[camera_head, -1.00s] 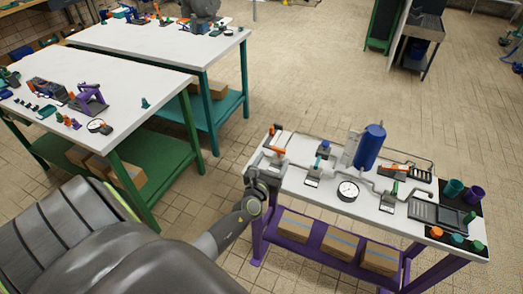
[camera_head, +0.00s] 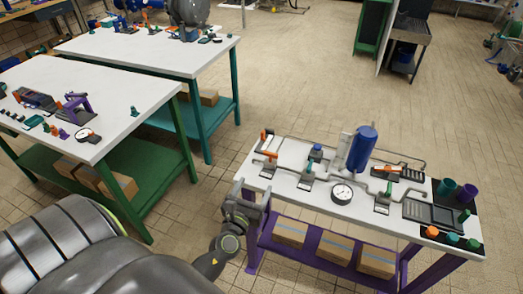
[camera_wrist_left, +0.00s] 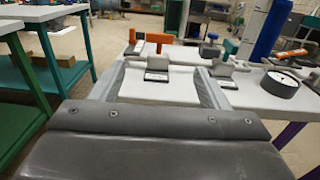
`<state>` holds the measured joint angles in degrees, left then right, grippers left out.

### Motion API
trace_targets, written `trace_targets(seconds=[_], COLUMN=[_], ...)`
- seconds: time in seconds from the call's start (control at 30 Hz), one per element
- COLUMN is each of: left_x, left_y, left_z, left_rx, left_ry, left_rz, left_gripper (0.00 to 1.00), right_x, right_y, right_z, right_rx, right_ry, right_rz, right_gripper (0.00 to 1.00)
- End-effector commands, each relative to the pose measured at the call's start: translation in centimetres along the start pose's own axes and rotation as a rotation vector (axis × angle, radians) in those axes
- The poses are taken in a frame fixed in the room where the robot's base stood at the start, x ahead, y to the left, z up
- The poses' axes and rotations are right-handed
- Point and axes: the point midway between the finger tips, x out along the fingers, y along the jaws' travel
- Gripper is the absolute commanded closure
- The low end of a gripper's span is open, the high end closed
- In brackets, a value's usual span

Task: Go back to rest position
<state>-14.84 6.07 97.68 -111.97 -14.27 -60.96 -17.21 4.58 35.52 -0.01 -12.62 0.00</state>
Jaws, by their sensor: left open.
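My left gripper (camera_head: 250,196) is at the left end of the white bench (camera_head: 315,206) that carries the pipework. It is open with nothing between its fingers, which also show in the left wrist view (camera_wrist_left: 160,86). Beyond the fingers are a valve with an orange handle (camera_head: 266,152), also in the wrist view (camera_wrist_left: 160,38), and a second small valve (camera_head: 307,178). The gripper appears apart from both valves. My right gripper is not in view.
The bench also holds a blue cylinder (camera_head: 362,148), a round gauge (camera_head: 342,193) and coloured cups (camera_head: 446,187). Cardboard boxes (camera_head: 333,247) sit on its purple lower shelf. A green-legged table (camera_head: 135,95) stands to the left. The tiled floor (camera_head: 290,75) behind is open.

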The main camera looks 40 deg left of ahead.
Motion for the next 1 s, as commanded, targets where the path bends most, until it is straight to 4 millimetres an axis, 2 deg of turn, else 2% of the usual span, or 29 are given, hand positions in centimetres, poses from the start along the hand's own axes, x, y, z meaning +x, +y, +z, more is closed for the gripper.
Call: trace_targets(seconds=[0.27, 0.37, 0.47, 0.67, 0.8, 0.87, 1.0], left_x=[0.0, -0.3, -1.0, -5.0, -9.2, -11.4, -17.0], left_y=[0.1, 0.4, 1.1, 2.9, 4.1, 4.5, 5.5], left_z=[-0.3, -2.0, -5.8, -16.3, -22.9, -25.6, -31.0], left_rx=[-0.010, -0.082, -0.246, -0.720, -1.047, -1.181, -1.479], left_ry=[0.006, 0.050, 0.143, 0.377, 0.503, 0.543, 0.592], left_rz=[0.001, 0.013, 0.049, 0.230, 0.430, 0.533, 0.808], left_gripper=[0.31, 0.31, 0.31, 0.31, 0.31, 0.31, 0.31], right_x=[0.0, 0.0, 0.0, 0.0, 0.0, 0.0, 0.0], right_y=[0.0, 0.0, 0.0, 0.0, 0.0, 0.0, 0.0], right_z=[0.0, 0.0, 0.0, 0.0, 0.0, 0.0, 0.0], right_rx=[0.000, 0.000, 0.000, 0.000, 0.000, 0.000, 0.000], right_ry=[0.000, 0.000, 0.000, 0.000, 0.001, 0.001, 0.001], right_rz=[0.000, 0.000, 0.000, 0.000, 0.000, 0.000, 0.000], right_gripper=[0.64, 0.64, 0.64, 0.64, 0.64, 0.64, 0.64])
